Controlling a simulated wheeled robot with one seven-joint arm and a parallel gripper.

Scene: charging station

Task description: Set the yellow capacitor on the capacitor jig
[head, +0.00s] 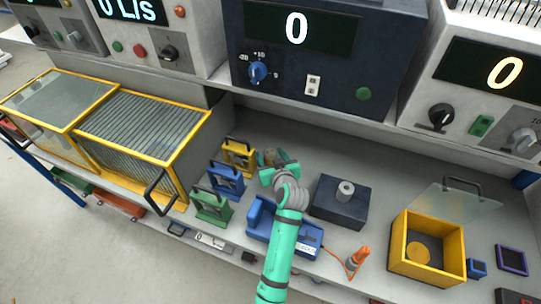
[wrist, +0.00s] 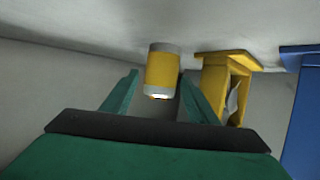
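The yellow capacitor (wrist: 162,72), a cylinder with grey end bands, shows in the wrist view between or just beyond my fingertips. My gripper (wrist: 160,85) is open, with a visible gap between its left finger and the capacitor. In the head view my gripper (head: 277,163) is low over the back of the bench and mostly hides the capacitor. A blue cradle-like block (head: 312,237) with a label lies under my arm. A dark box (head: 335,208) with a grey post on top stands to its right. I cannot tell for certain which one is the capacitor jig.
A yellow frame (head: 238,155), a blue frame (head: 226,180) and a green frame (head: 211,206) stand left of my gripper; the yellow one (wrist: 225,75) is close in the wrist view. A yellow open box (head: 430,265) and an orange-tipped tool (head: 357,260) are at right.

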